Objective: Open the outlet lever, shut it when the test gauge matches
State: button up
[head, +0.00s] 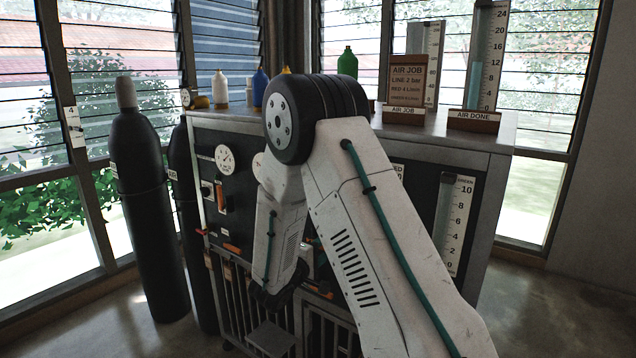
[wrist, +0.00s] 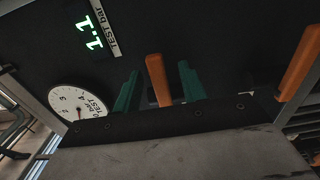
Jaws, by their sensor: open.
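In the wrist view, the two green fingertips of my gripper (wrist: 158,90) are apart, one on each side of an orange lever (wrist: 156,78). I cannot tell whether they touch it, and no label on it is readable. A second orange lever (wrist: 299,64) is at the right edge. The digital test display (wrist: 91,32) reads 1.1 under "TEST bar". The round test dial (wrist: 78,103) is at the lower left; its needle is hard to read. In the head view, my arm hides most of the panel's middle, and my gripper is low in front of it.
Dark gas cylinders (head: 149,210) stand left of the cabinet. On top are several bottles, an AIR JOB sign (head: 412,78) reading "LINE 2 bar, RED 4 L/min", and an AIR DONE stand (head: 473,120) with a scaled tube. Right floor is clear.

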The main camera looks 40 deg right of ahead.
jog(key=v, duration=0.6)
jog(key=shift+a, duration=0.35)
jog(key=v, duration=0.7)
jog(key=shift+s+a, duration=0.2)
jog(key=shift+a, duration=0.15)
jog(key=shift+r, duration=0.1)
